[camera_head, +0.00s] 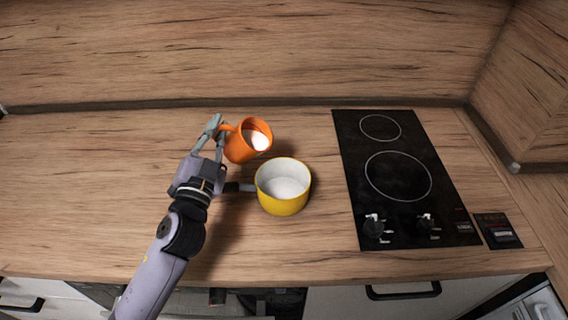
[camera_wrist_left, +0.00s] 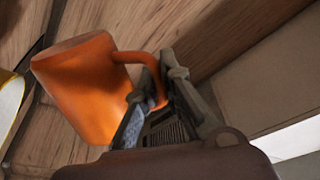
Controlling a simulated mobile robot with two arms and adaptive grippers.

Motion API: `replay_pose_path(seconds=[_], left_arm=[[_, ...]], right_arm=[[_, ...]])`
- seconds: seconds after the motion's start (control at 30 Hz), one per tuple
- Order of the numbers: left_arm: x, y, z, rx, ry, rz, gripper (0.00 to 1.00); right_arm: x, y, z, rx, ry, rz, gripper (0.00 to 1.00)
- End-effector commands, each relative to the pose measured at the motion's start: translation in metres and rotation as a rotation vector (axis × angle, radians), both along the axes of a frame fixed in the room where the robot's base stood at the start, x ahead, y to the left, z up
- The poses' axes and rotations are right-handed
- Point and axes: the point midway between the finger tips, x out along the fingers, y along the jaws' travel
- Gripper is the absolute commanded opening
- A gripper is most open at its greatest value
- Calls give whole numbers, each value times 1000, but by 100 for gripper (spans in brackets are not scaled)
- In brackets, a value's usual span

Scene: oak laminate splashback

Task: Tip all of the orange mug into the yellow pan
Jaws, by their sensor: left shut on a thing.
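The orange mug (camera_head: 238,147) is held above the counter, tilted toward the right, with white contents showing at its mouth. My left gripper (camera_head: 217,128) is shut on the mug's handle. In the left wrist view the mug (camera_wrist_left: 85,90) hangs by its handle between the fingers of the gripper (camera_wrist_left: 155,100). The yellow pan (camera_head: 283,203) stands upright on the counter, just in front and to the right of the mug, with a whitish inside. Its dark handle (camera_head: 240,187) points left, partly behind my arm. A bit of the pan (camera_wrist_left: 8,105) shows at the left edge of the wrist view. My right gripper is not in view.
A black cooktop (camera_head: 403,185) with two rings and knobs lies to the right of the pan. A wooden splashback (camera_head: 250,50) rises behind the counter. The wooden counter (camera_head: 80,190) is clear at the left.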

Motion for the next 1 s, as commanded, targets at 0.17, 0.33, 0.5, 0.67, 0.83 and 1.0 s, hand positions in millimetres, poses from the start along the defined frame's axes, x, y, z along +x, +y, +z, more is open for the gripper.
replay_pose_path(seconds=[0.17, 0.33, 0.5, 0.67, 0.83, 1.0], left_arm=[[-1, -2, 2, 21, -16, 2, 0], [-2, -3, 2, 42, -26, 1, 0], [-2, -5, 2, 63, -37, 3, 0], [-3, -6, 2, 80, -48, 5, 0], [-3, -7, 5, 98, -57, 6, 0], [-4, -8, 7, 115, -66, 8, 0]], right_arm=[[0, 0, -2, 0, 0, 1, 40], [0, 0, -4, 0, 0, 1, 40], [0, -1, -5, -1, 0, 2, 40], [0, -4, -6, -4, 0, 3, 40], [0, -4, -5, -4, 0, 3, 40], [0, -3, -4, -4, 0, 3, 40]])
